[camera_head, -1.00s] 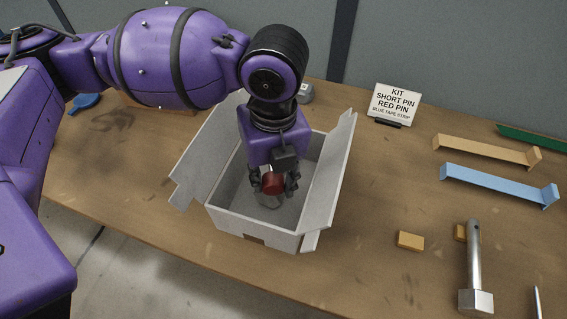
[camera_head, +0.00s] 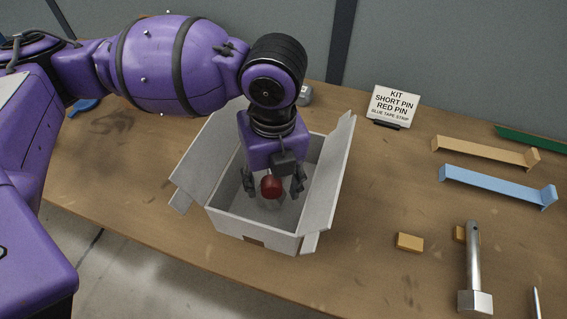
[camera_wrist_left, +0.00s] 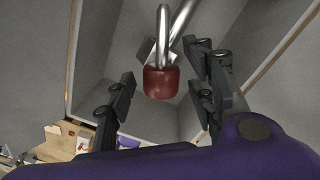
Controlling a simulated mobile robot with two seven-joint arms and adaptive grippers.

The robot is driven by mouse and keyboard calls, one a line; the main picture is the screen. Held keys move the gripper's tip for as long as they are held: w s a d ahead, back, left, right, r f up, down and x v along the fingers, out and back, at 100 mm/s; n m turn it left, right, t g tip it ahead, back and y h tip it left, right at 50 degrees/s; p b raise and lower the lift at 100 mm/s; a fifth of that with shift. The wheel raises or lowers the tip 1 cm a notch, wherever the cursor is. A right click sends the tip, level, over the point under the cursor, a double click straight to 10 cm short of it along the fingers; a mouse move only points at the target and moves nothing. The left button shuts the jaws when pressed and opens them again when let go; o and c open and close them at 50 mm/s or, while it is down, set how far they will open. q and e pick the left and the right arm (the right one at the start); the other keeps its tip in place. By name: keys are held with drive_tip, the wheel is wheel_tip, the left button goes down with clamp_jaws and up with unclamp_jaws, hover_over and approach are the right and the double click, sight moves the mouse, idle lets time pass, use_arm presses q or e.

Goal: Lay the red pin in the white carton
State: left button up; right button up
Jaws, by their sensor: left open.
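The white carton (camera_head: 224,223) stands open on the table in the head view, flaps spread. My left gripper (camera_head: 273,187) points down into it, fingers apart. The red pin (camera_head: 271,187) shows its red end between the open fingers, with a gap on both sides. My right gripper is not in view.
A kit sign (camera_head: 394,104) stands behind the carton. To the right lie a tan strip (camera_head: 487,151), a blue strip (camera_head: 497,187), a green strip (camera_head: 532,138), a small tan block (camera_head: 409,242) and a large metal pin (camera_head: 474,258). The carton's side flaps rise close to my left gripper.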

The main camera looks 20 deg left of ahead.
use_arm(q)
wheel_tip(320, 180, up, 13)
drive_tip(key=p, duration=0.2)
drive_tip(key=shift+d+f, duration=0.2)
drive_tip(key=shift+d, duration=0.1)
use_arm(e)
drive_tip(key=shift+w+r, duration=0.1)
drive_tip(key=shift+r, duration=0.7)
use_arm(q)
drive_tip(key=shift+w, duration=0.1)
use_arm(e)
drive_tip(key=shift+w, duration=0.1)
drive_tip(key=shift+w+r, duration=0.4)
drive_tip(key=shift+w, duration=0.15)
